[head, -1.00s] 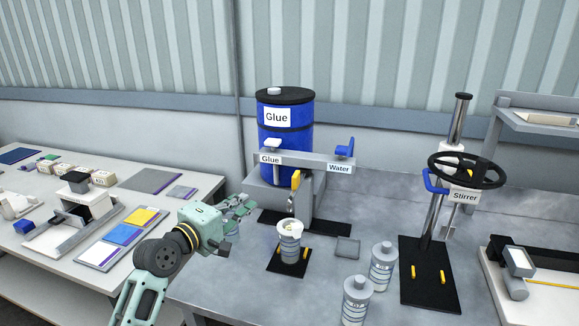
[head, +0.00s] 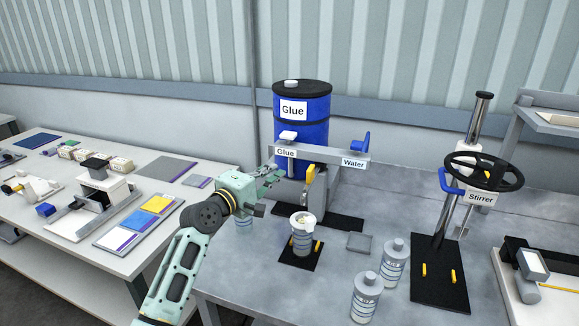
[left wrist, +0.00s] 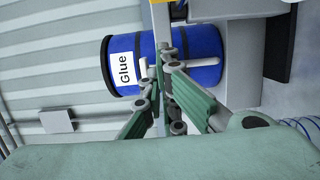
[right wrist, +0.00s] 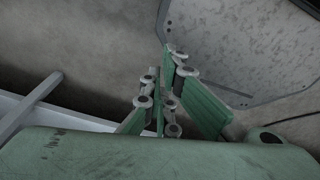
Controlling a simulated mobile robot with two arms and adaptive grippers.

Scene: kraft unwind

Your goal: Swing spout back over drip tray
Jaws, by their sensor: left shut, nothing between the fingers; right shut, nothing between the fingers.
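The dispenser has a grey crossbar (head: 325,155) labelled Glue and Water in front of a blue Glue drum (head: 302,133). A yellow-orange part (head: 310,177), perhaps the spout or its handle, hangs below the bar; I cannot tell which. A white cup (head: 303,236) stands upright below it on a black pad (head: 298,260). A black plate (head: 345,223) lies under the dispenser; I cannot tell which surface is the drip tray. My left gripper (head: 280,172) is shut and empty, left of the yellow part. The left wrist view shows its fingers (left wrist: 165,75) before the drum. My right gripper (right wrist: 165,90) is shut and empty.
Two grey-capped bottles (head: 395,262) stand at the front of the bench. A small grey square (head: 359,242) lies nearby. The stirrer (head: 480,190) with its black wheel stands on the right. A side table (head: 140,170) with pads and blocks is on the left.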

